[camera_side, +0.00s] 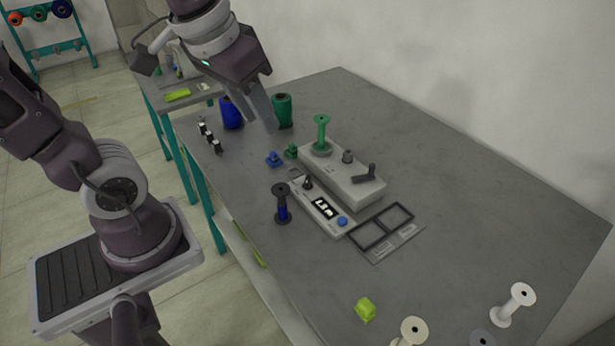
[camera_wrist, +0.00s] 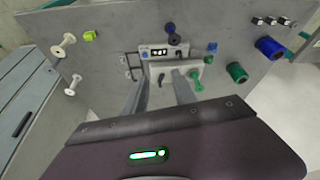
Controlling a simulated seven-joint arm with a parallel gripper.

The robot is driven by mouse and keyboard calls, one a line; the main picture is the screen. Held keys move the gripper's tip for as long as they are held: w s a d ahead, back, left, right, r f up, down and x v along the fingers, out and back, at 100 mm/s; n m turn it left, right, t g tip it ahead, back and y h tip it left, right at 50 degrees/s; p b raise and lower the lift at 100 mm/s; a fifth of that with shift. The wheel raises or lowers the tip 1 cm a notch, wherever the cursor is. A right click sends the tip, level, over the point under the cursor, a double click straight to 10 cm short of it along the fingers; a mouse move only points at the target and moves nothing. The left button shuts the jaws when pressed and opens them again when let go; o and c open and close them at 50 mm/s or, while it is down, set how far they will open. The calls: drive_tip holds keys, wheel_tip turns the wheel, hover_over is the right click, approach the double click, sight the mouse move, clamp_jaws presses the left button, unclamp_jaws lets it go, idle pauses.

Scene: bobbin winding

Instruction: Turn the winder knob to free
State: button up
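The winder (camera_side: 330,178) is a pale grey box on the table. A green bobbin (camera_side: 322,132) stands upright at its far end, a small grey round knob (camera_side: 347,157) is in the middle, and a dark lever-shaped knob (camera_side: 368,173) is at the near end. I cannot tell which knob the task means, or read any setting marks. The wrist view shows the green bobbin (camera_wrist: 196,80) and dark lever (camera_wrist: 161,78) beyond my fingers. My gripper (camera_side: 270,125) is open and empty, above the table, apart from the winder; its fingers (camera_wrist: 157,84) are spread.
A control panel (camera_side: 325,210) with a display and blue button lies beside the winder. A dark bobbin with blue thread (camera_side: 282,205), blue spool (camera_side: 231,112) and green spool (camera_side: 282,110) stand nearby. A framed mat (camera_side: 385,233) adjoins.

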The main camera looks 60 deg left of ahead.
drive_tip(key=w+a+f+n+g, duration=0.25)
drive_tip(key=w+a+f, duration=0.3)
drive_tip(key=w, duration=0.45)
drive_tip(key=n+g, duration=0.2)
drive_tip(key=n, duration=0.2)
hover_over(308, 178)
drive_tip(key=shift+h, duration=0.3)
wheel_tip(308, 178, down, 16)
drive_tip(key=shift+s+d, duration=0.1)
drive_tip(key=shift+s, duration=0.05)
wheel_tip(308, 178, down, 7)
drive_tip(key=shift+f, duration=0.5)
clamp_jaws()
